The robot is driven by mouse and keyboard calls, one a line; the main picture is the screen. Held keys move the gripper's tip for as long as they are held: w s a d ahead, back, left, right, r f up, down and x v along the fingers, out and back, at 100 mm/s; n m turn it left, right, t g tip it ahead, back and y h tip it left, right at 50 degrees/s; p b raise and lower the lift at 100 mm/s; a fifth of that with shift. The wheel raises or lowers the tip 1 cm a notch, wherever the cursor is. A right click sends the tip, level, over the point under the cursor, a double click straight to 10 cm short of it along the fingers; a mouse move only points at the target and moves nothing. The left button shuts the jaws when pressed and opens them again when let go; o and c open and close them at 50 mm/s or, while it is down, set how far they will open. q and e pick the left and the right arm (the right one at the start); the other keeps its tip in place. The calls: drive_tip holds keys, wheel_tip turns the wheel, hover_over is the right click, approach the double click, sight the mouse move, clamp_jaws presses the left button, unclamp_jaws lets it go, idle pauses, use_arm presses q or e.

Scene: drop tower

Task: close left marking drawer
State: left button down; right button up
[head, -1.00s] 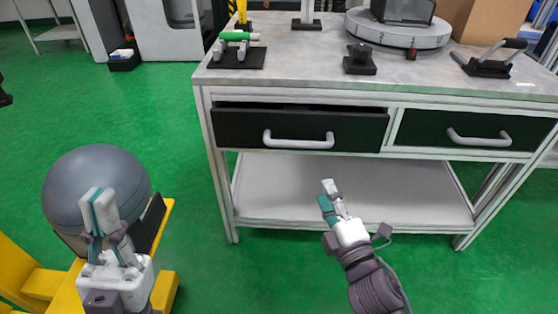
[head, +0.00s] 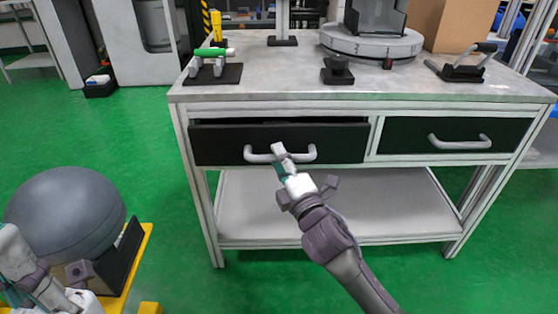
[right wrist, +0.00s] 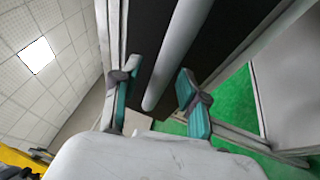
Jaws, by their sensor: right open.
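The left drawer (head: 215,145) has a black front and a light grey bar handle (head: 258,155). It stands slightly out of the workbench, with a dark gap along its top edge. My right gripper (head: 281,158) is at the middle of that handle. In the right wrist view its two teal-lined fingers (right wrist: 157,88) are spread apart, with the handle bar (right wrist: 172,55) running between them; I cannot tell whether they touch it. My left gripper (head: 25,268) is at the lower left, far from the drawer and partly cut off, so its opening is unclear.
The right drawer (head: 400,137) looks flush with the workbench frame. The bench top (head: 290,80) carries a green-handled fixture (head: 213,65), a round turntable (head: 370,42) and a toggle clamp (head: 462,68). A lower shelf (head: 340,205) is empty. A grey sphere (head: 65,212) stands at left.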

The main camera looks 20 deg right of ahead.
drive_tip(key=shift+w+r, duration=0.1)
drive_tip(key=shift+w, duration=0.2)
clamp_jaws()
drive_tip(key=w, duration=0.2)
drive_tip(key=w+d+p, duration=0.1)
drive_tip(key=w, duration=0.1)
drive_tip(key=shift+d+r, duration=0.1)
drive_tip(key=shift+d, duration=0.1)
